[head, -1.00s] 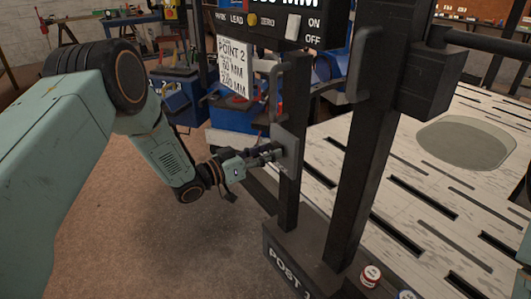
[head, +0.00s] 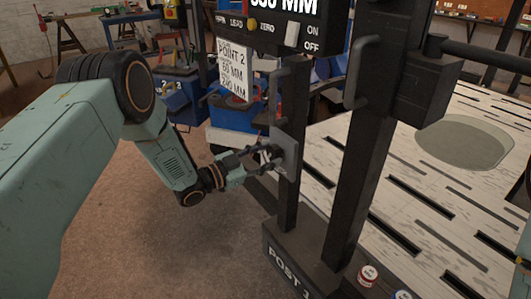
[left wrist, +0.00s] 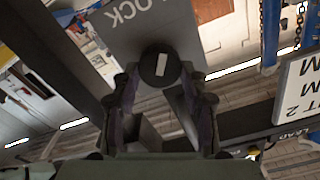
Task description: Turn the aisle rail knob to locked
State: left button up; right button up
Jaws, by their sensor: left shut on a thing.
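The rail knob (left wrist: 160,68) is round and black with a white bar, on a grey plate (left wrist: 155,22) in the left wrist view. Part of a word reading "LOCK" shows on the plate. The bar runs nearly up and down in that picture. The plate (head: 289,162) also shows in the head view, on the side of a dark post (head: 289,205). My left gripper (head: 268,153) reaches it from the left. Its two fingers are shut on the knob, one on each side. In the head view the fingers largely hide the knob. My right gripper is not in view.
A taller dark post (head: 353,170) stands just right of the plate, on the base marked "POST 1" (head: 300,265). A readout box (head: 283,28) with a hanging card (head: 233,70) is above. A slotted white table (head: 430,215) lies to the right. The floor at left is clear.

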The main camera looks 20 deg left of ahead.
pick_arm(q)
jog(key=m+p, duration=0.1)
jog(key=m, duration=0.4)
jog(key=shift+m, duration=0.3)
jog(key=m+p, duration=0.1)
jog(key=m, duration=0.4)
jog(key=shift+s+d+f+p, duration=0.1)
jog(key=shift+p, duration=0.25)
jog(key=shift+m, duration=0.4)
jog(key=o, duration=1.1)
jog(key=shift+o, duration=0.2)
jog(key=v, duration=1.2)
